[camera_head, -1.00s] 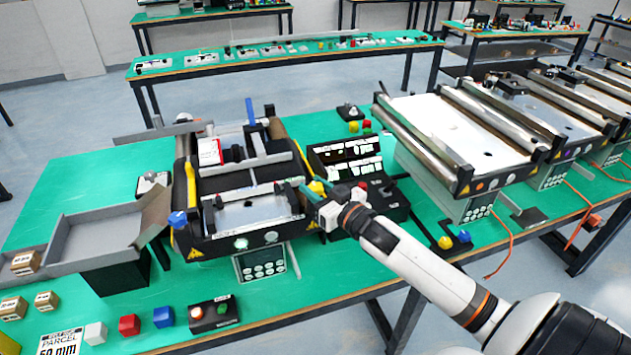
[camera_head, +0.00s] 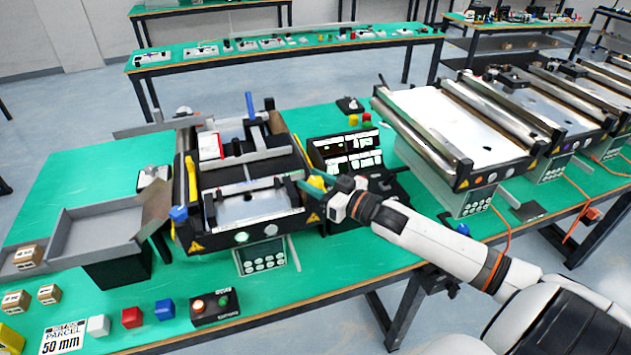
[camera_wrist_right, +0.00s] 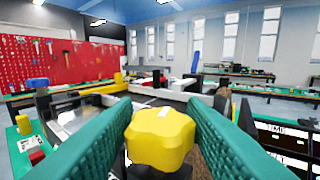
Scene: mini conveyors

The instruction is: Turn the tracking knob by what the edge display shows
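The yellow lobed tracking knob (camera_head: 317,183) sits at the right front corner of the near mini conveyor (camera_head: 243,205). It shows large in the right wrist view (camera_wrist_right: 160,136). My right gripper (camera_head: 316,186) has its green fingers on either side of the knob, with a narrow gap showing at the right finger; firm contact cannot be made out. A black display panel (camera_head: 347,152) with lit white screens stands right of the conveyor; its readings are too small to read, and part of it shows at the right wrist view's edge (camera_wrist_right: 285,145). My left gripper is not in view.
A grey tray (camera_head: 95,233) and small cartons (camera_head: 49,294) are at left. A card (camera_head: 62,338) reads "PARCEL 50 mm". Coloured cubes (camera_head: 132,317) and a button box (camera_head: 215,307) line the front edge. Another conveyor (camera_head: 455,125) stands at right.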

